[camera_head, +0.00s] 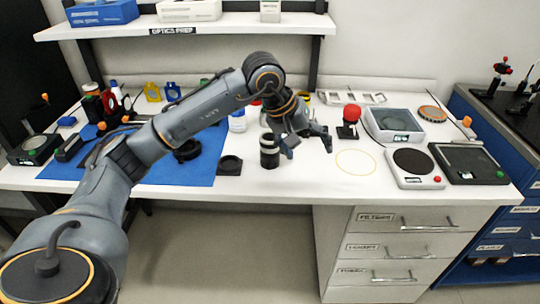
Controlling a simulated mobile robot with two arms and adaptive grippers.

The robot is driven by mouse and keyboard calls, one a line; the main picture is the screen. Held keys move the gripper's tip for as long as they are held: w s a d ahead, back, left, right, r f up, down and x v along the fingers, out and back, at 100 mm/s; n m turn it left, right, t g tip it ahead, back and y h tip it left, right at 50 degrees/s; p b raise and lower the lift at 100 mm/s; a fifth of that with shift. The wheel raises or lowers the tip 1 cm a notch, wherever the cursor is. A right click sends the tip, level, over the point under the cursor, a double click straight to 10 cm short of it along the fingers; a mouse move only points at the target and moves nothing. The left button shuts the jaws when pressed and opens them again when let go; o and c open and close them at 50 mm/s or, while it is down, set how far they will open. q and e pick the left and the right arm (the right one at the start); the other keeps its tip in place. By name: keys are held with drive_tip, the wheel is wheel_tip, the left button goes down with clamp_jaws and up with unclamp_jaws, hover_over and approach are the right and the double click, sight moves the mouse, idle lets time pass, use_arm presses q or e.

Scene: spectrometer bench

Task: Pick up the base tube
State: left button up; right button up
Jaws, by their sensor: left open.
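A short upright black cylinder with a lighter band (269,152) stands on the white bench near its front edge; it looks like the base tube. My left gripper (308,144) is open, with its fingers pointing down and to the right. It is just right of the cylinder and looks empty. One finger lies close to the cylinder in the picture; I cannot tell whether they touch. My left wrist hides part of the bench behind. My right gripper is out of view.
A small black square holder (230,165) sits left of the cylinder. A blue mat (130,175) with several optics parts covers the bench's left. A red-topped device (349,122), a round-plate instrument (413,165) and a dark-framed scale (470,162) stand right. A yellow ring outline (337,163) marks clear bench.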

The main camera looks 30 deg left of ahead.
sight(268, 141)
use_arm(q)
drive_tip(key=a+r+y, duration=0.4)
drive_tip(key=a, duration=0.7)
drive_tip(key=shift+m+y, duration=0.3)
drive_tip(key=x, duration=0.5)
drive_tip(key=s+p+x, duration=0.1)
drive_tip(key=x, duration=0.2)
drive_tip(key=shift+w+a+f, duration=0.1)
drive_tip(key=shift+a+f, duration=0.2)
drive_tip(key=shift+f, duration=0.05)
drive_tip(key=p+x, duration=0.1)
drive_tip(key=x, duration=0.4)
drive_tip(key=shift+w+a+r, duration=0.1)
drive_tip(key=shift+r, duration=0.05)
drive_tip(key=shift+w+f, duration=0.15)
drive_tip(key=shift+f, duration=0.15)
drive_tip(key=shift+c, duration=0.4)
drive_tip(key=c, duration=1.4)
drive_tip(key=shift+r, duration=0.15)
